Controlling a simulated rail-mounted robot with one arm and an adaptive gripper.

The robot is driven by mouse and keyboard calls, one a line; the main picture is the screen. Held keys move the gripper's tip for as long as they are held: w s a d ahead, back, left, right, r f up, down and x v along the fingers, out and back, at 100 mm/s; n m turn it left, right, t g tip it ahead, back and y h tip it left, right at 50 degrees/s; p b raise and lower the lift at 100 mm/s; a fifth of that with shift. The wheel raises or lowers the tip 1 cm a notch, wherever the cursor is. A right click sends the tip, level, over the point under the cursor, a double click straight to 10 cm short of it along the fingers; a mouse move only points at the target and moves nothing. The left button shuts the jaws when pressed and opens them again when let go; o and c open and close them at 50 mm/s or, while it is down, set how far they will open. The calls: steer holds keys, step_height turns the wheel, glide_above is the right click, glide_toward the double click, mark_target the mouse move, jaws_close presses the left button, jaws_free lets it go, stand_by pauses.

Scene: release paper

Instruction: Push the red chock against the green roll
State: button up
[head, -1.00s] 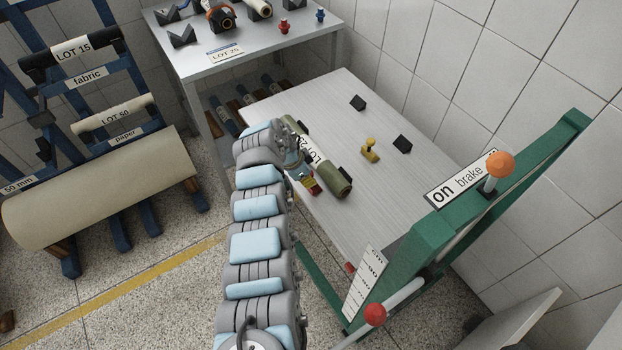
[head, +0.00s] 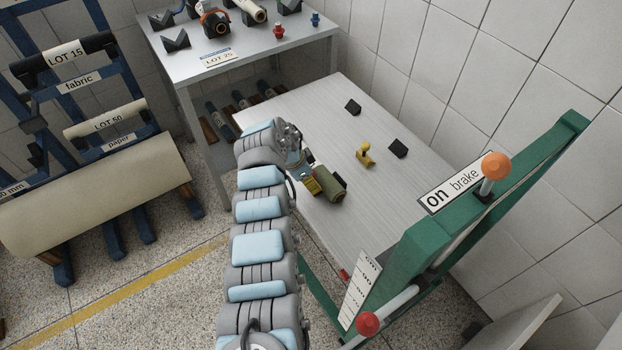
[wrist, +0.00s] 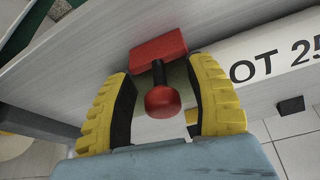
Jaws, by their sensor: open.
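The red chock (wrist: 158,50) has a dark stem and a red ball knob (wrist: 162,102). In the wrist view the knob sits between the yellow-padded fingers of my gripper (wrist: 160,72), which is open with a gap on both sides. In the head view my gripper (head: 311,184) is low over the table, beside the green roll (head: 329,190), and largely hides the chock. The roll also shows in the wrist view behind the knob (wrist: 180,86), its white "LOT 25" label (wrist: 272,60) to the right. I cannot tell whether chock and roll touch.
The pale table (head: 318,115) carries a yellow knobbed piece (head: 366,154) and two black wedges (head: 352,107) (head: 398,148) right of the roll. A green frame with a brake lever (head: 495,167) stands at the right. A grey side table (head: 240,60) stands behind.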

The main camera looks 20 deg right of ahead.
steer(key=shift+r, duration=0.1)
steer(key=v, duration=1.2)
steer(key=shift+w, duration=0.1)
stand_by(0.3)
